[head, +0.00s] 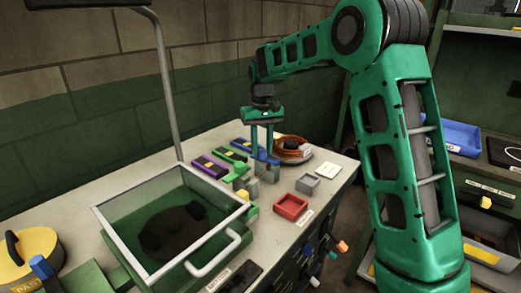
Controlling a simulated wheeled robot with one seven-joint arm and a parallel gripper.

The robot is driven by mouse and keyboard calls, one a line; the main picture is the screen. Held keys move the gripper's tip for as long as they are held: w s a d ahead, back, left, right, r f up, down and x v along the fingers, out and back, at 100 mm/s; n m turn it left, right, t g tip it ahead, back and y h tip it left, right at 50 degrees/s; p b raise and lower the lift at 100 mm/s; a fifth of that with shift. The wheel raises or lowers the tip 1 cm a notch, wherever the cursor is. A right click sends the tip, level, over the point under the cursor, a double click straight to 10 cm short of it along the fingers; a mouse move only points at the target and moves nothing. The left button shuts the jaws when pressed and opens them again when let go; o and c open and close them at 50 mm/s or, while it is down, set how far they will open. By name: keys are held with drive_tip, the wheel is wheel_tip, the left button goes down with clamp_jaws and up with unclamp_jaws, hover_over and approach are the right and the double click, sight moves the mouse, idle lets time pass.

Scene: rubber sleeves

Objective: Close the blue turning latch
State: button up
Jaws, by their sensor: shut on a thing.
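The blue turning latch (241,144) is a blue bar at the far end of a row of coloured bars on the bench, in the head view. My gripper (263,154) points down over its right part, with one finger to each side, and is shut on it. The fingers hide part of the latch, and the exact contact at the fingertips is too small to see.
A green bar (229,154) and a purple bar (208,168) lie left of the latch. Coiled cable (292,148) lies close on the right. A red tray (290,207), a grey tray (308,184) and a glass-topped box (245,205) stand nearer.

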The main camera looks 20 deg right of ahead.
sight(262, 150)
drive_tip(key=shift+w+r+m, duration=0.15)
drive_tip(key=shift+m, duration=1.05)
drive_tip(key=o, duration=1)
drive_tip(key=shift+o, duration=0.2)
wheel_tip(262, 150, up, 11)
drive_tip(key=shift+f, duration=0.2)
